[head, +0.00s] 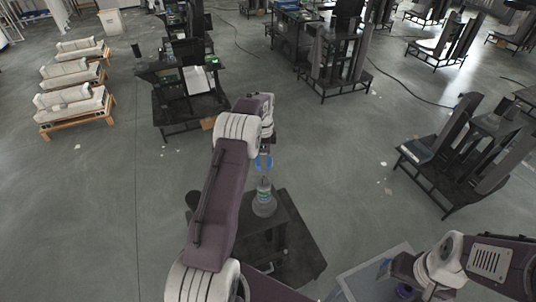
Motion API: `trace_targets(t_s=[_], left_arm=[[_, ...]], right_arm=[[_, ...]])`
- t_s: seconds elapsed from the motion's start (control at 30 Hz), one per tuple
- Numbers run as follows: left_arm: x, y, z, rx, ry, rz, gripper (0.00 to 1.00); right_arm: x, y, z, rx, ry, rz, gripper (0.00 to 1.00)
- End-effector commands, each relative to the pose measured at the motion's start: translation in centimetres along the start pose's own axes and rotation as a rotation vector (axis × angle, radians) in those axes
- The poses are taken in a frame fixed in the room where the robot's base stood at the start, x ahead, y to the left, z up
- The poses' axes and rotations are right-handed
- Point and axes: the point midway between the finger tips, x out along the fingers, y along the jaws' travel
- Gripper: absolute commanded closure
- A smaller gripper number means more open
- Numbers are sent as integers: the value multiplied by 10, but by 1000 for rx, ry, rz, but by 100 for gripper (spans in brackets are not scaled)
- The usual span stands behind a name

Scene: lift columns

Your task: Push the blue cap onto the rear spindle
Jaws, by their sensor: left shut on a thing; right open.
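My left gripper (265,152) is shut on a blue cap (264,162). The cap is above a clear bottle-like piece with a green mark (264,203), which stands upright on a small dark table (286,222). The cap looks in line with the bottle's neck, but I cannot tell whether they touch. I cannot make out a rear spindle for certain. Another blue thing (193,199) is partly hidden behind my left arm. My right gripper (404,288) is open at the bottom right, small and dark, beside a pale tray-like surface (357,283).
A small blue item (385,267) is by the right gripper. A dark rack (462,150) stands at the right, a dark workstation (190,95) behind, and wooden loungers (73,108) at the left. Grey floor between them is mostly clear, with small white scraps.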

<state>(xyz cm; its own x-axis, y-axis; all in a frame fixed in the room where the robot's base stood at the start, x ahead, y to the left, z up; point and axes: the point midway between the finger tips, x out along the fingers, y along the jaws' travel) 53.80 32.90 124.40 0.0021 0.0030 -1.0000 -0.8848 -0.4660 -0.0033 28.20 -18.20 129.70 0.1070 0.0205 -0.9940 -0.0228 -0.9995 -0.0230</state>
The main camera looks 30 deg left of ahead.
Motion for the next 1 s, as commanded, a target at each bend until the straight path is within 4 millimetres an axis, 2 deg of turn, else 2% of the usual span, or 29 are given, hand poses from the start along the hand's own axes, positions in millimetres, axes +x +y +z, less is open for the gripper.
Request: trace_targets(t_s=[0.27, 0.57, 0.7, 1.0], left_arm=[[10, 0, 0, -1, 0, 0, 83], [47, 0, 0, 0, 0, 0, 83], [57, 0, 0, 0, 0, 0, 83], [58, 0, 0, 0, 0, 0, 83]], right_arm=[[9, 0, 1, 0, 0, 0, 23], [40, 1, 4, 0, 0, 0, 23], [44, 1, 4, 0, 0, 0, 23], [43, 1, 4, 0, 0, 0, 23]])
